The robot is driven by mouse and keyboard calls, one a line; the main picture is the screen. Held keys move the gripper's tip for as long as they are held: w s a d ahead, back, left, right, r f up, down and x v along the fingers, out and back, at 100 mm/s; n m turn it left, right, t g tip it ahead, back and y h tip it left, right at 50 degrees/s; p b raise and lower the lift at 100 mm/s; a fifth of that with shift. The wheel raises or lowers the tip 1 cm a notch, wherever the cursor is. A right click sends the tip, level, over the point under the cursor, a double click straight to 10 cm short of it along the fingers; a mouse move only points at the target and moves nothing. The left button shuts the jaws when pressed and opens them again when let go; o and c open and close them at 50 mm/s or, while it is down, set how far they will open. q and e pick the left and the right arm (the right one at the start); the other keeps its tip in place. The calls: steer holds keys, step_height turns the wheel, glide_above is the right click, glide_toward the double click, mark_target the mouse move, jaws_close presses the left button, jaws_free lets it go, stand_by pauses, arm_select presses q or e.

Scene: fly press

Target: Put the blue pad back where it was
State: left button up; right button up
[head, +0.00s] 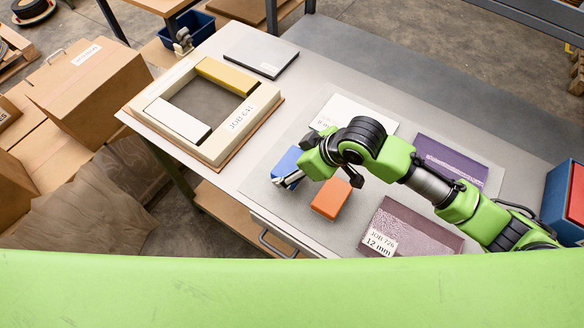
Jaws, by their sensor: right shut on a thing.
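The blue pad (287,161) is at the left side of the grey mat (262,190) on the table, partly hidden by my right gripper. My right gripper (291,181) comes in from the right and is shut on the blue pad. Whether the pad touches the mat I cannot tell. An orange pad (331,198) lies just right of and nearer than the blue one, close under the gripper. A cream frame (235,128) marked JOB 641 stands at the left with a white bar (178,121) and a yellow bar (226,76) on it. My left gripper is not in view.
A white plate (352,112) and two purple plates (452,158) (412,226) lie around my right arm; the nearer purple one is labelled JOB 726, 12 mm. A dark grey plate (261,55) lies at the back. Cardboard boxes (95,88) stand left of the table.

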steer(key=shift+w+a+f, duration=0.15)
steer(key=shift+w+f, duration=0.05)
steer(key=shift+f, duration=0.05)
steer(key=shift+f+p, duration=0.6)
steer(key=shift+f, duration=1.05)
steer(key=o, duration=1.1)
steer(key=shift+f, duration=0.1)
steer(key=shift+c, duration=0.2)
steer(key=b+v, duration=0.1)
steer(key=v, duration=1.1)
steer(key=shift+s, duration=0.1)
